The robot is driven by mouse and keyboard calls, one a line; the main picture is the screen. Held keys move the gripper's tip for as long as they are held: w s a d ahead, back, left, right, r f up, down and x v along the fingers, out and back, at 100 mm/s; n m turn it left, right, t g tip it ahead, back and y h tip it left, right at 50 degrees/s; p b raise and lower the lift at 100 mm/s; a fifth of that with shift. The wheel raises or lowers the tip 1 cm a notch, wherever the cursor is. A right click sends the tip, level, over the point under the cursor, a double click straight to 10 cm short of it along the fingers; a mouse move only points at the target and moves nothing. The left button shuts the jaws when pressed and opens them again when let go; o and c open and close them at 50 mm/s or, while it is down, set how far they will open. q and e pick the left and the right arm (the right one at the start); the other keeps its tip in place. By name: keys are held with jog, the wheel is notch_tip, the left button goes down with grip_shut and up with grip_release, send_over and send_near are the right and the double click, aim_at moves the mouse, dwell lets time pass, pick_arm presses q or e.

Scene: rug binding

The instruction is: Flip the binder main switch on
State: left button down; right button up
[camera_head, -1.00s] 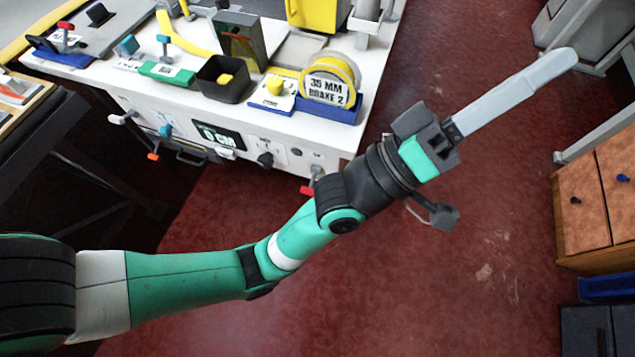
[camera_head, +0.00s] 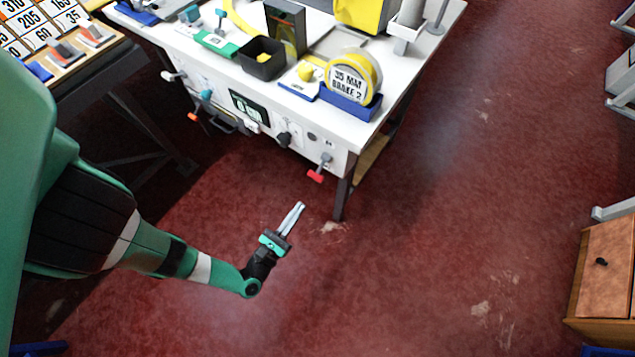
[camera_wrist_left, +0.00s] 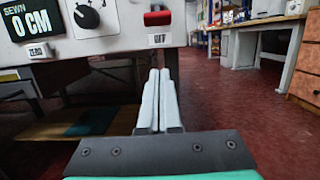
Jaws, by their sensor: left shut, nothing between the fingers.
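The main switch (camera_head: 316,175) has a red handle and sits at the right end of the binder table's white front panel. In the left wrist view its red handle (camera_wrist_left: 158,18) is at the top, just above a small label (camera_wrist_left: 160,40) that seems to read OFF. My left gripper (camera_head: 299,205) is shut and empty, in front of and below the switch, apart from it. In the left wrist view its closed fingers (camera_wrist_left: 160,73) point forward, below the panel's lower edge. My right gripper is not in view.
The panel also carries a black knob (camera_wrist_left: 86,16), a 0 CM display (camera_wrist_left: 25,22) and a ZERO button (camera_wrist_left: 38,50). A yellow tape roll (camera_head: 354,72) in a blue holder stands on the table (camera_head: 425,50) above. A dark table leg (camera_head: 343,195) is nearby. Red floor lies open to the right.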

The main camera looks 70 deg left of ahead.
aim_at(320, 168)
pick_arm(q)
jog(key=shift+w+a, duration=0.1)
jog(key=shift+w, duration=0.05)
jog(key=w+a+r, duration=0.1)
jog(key=w, duration=0.1)
jog(key=w+a+r, duration=0.3)
jog(key=w+a, duration=0.1)
jog(key=shift+w+r+p, duration=0.35)
jog(key=shift+s+d+r, duration=0.15)
jog(key=shift+s+r, duration=0.15)
jog(key=shift+r, duration=0.05)
jog(key=shift+s, duration=0.1)
